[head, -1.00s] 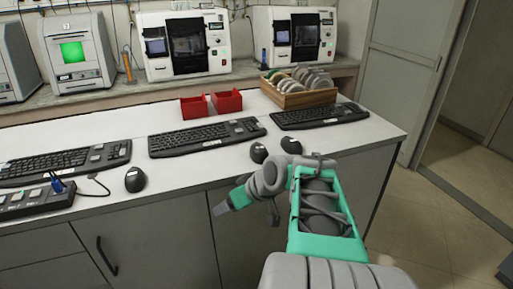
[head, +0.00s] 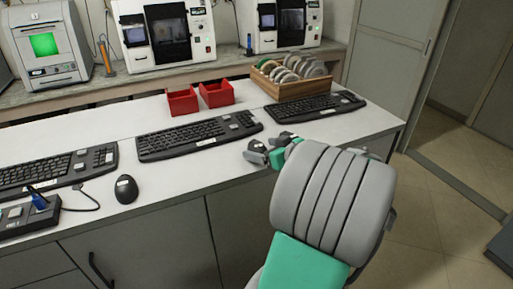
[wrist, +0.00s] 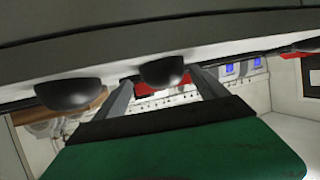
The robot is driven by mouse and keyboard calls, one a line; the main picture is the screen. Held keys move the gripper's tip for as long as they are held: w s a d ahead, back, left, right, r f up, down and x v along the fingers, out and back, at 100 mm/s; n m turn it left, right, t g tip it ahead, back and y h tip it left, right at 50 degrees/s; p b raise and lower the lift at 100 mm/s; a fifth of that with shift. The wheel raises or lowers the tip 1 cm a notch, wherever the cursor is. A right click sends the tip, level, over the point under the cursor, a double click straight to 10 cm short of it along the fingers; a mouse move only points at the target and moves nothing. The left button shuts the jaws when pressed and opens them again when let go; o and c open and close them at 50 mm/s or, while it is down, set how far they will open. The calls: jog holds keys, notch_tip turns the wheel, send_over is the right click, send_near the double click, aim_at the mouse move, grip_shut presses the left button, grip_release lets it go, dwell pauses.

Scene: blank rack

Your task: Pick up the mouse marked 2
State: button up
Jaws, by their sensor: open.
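A dark mouse with a small pale label (head: 126,189) lies on the white counter at the left in the head view. Two more dark mice lie close together by my gripper near the counter's front edge, mostly hidden there by my arm. In the wrist view, which is upside down, one mouse (wrist: 163,72) shows between my fingertips and another (wrist: 68,93) lies outside them to the left. No number is readable on any mouse. My gripper (wrist: 163,92) is open and empty, low over the counter; it also shows in the head view (head: 273,154).
Several black keyboards (head: 200,137) lie behind the mice. Two red bins (head: 216,95) and a wooden rack of discs (head: 290,90) stand farther back. A dark box with a blue plug (head: 28,215) and cable lies at the left. The white counter (head: 180,175) is clear left of my gripper.

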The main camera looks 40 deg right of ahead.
jog(key=shift+w+f, duration=0.15)
jog(key=shift+w, duration=0.2)
jog(key=shift+a, duration=0.1)
jog(key=c, duration=1.5)
jog(key=shift+c, duration=0.3)
